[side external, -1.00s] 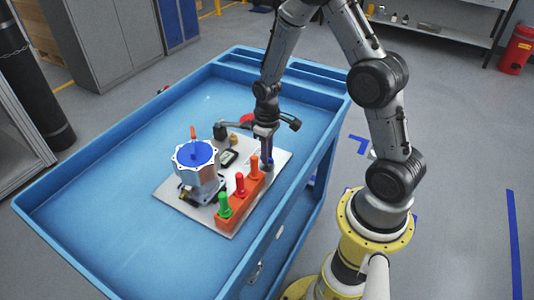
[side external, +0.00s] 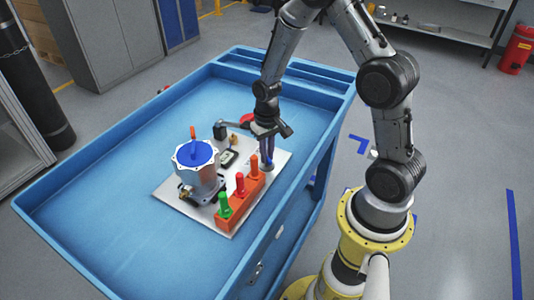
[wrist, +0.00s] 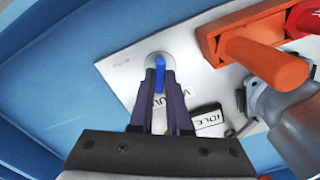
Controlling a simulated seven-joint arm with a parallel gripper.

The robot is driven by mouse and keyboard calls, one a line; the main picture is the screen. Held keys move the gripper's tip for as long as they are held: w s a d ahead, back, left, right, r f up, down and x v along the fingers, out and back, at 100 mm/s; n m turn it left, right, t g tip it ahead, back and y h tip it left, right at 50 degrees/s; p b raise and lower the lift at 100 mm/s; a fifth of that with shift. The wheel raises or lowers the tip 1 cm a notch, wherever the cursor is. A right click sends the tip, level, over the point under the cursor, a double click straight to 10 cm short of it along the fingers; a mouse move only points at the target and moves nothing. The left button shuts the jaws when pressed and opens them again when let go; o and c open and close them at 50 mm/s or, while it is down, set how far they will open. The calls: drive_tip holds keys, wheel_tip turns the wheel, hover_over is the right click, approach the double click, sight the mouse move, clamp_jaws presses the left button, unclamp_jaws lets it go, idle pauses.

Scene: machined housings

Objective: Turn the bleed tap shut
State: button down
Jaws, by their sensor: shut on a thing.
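The bleed tap is taken to be the blue lever (wrist: 160,72) on a round grey base (wrist: 158,58) near the white plate's edge; small lettering beside it is too blurred to read. My gripper (wrist: 160,80) is shut on the blue lever, one dark finger on each side of it. In the side view my gripper (side external: 268,163) points down at the plate's right corner, behind the orange-handled end of the block. The fingers hide part of the lever there.
An orange block (side external: 240,203) with green, red and orange handles stands close by. A metal housing (side external: 198,170) with a blue top sits on the white plate (side external: 180,206). The blue cart tray (side external: 100,190) is clear at left.

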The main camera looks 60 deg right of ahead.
drive_tip(key=m, duration=0.6)
drive_tip(key=shift+r, duration=0.1)
drive_tip(key=m, duration=0.6)
idle(0.6)
drive_tip(key=c, duration=0.9)
unclamp_jaws()
wheel_tip(320, 180, up, 14)
drive_tip(key=shift+f, duration=0.1)
